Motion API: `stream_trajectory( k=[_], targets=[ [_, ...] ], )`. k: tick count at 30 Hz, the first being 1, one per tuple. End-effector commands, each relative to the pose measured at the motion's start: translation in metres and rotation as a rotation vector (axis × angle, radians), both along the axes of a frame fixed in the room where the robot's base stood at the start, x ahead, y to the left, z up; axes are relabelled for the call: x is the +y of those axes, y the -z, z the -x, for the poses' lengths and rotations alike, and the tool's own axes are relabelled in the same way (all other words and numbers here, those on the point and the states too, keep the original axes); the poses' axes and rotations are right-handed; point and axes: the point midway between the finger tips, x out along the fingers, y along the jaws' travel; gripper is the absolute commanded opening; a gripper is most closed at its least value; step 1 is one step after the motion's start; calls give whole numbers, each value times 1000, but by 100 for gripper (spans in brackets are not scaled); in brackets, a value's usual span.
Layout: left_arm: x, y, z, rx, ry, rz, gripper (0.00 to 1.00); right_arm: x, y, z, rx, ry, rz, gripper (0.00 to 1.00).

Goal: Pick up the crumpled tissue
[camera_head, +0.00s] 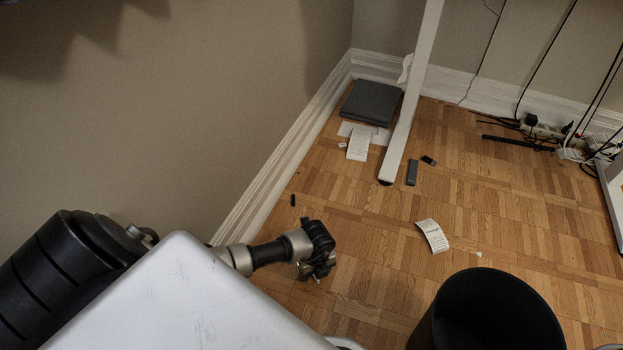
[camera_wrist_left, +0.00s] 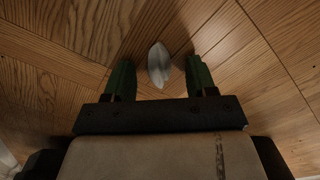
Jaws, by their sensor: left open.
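A small crumpled whitish piece, which looks like the tissue (camera_wrist_left: 158,65), lies on the wood floor in the left wrist view. My left gripper (camera_wrist_left: 159,62) is open, with one green finger on each side of it and a gap to both. I cannot tell how high the fingers are above the floor. In the head view my left gripper (camera_head: 318,273) points down over the floor near the wall, and it mostly hides what is under it. My right gripper is not in view.
A black bin (camera_head: 495,310) stands at the lower right. A printed paper (camera_head: 433,236) lies left of it. A white desk leg (camera_head: 413,95), a grey flat box (camera_head: 371,103) and papers (camera_head: 358,146) are farther back. Cables (camera_head: 560,128) lie at the right. The floor between is mostly clear.

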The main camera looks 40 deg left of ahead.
Motion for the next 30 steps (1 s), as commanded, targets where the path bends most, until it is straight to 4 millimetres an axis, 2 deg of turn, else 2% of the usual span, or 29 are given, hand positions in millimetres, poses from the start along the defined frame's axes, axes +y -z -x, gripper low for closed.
stream_trajectory(
  k=[2, 13, 30],
  targets=[
    [0, 0, 0, 0, 0, 0, 56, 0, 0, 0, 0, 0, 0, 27],
    [0, -1, 0, 1, 0, 1, 1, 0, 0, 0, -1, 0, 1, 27],
    [1, 1, 1, 3, 0, -1, 0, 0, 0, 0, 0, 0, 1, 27]
  ],
)
